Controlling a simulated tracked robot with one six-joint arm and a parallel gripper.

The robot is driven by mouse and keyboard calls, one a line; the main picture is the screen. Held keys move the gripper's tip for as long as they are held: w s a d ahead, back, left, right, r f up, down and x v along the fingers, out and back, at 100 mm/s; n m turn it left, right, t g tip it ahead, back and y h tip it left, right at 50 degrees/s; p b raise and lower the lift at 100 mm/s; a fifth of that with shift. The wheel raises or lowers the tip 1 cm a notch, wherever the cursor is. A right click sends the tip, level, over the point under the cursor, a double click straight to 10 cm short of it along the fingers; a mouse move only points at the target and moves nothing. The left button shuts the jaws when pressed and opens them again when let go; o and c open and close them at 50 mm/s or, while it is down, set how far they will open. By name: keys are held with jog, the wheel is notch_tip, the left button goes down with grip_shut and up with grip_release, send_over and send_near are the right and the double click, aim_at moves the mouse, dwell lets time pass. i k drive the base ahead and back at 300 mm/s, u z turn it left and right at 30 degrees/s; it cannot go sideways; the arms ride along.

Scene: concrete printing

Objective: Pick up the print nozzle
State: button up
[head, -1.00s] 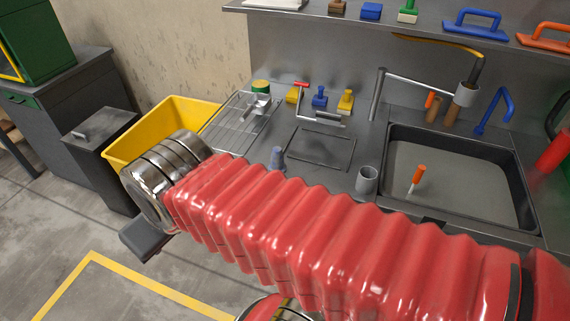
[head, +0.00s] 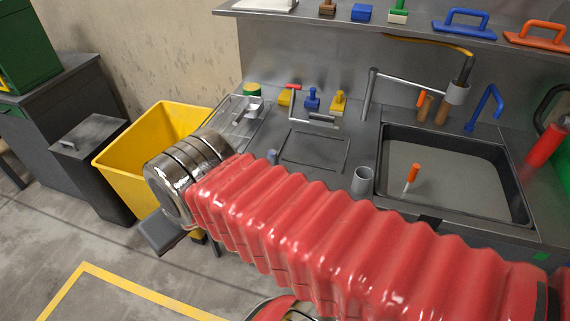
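A small blue-grey upright piece (head: 271,156) stands on the grey worktop just behind my red-sleeved arm, its lower part hidden. It may be the print nozzle, but I cannot tell for sure. A grey open cylinder (head: 362,180) stands on the worktop left of the sink basin. My gripper (head: 162,232) is at the far left end of my arm, below the chrome wrist, in front of the yellow bin. Only a dark grey part of it shows; its fingers and any held thing cannot be made out.
A sunken basin (head: 455,180) holds grey material and an orange-handled tool (head: 411,178). A wire rack (head: 240,122), small yellow and blue blocks and a bent pipe (head: 372,92) stand on the worktop. A yellow bin (head: 125,165) and dark bin (head: 88,160) stand left.

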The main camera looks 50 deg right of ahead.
aim_at(272, 156)
jog(key=z, duration=0.15)
jog(key=i, duration=1)
jog(key=z, duration=0.05)
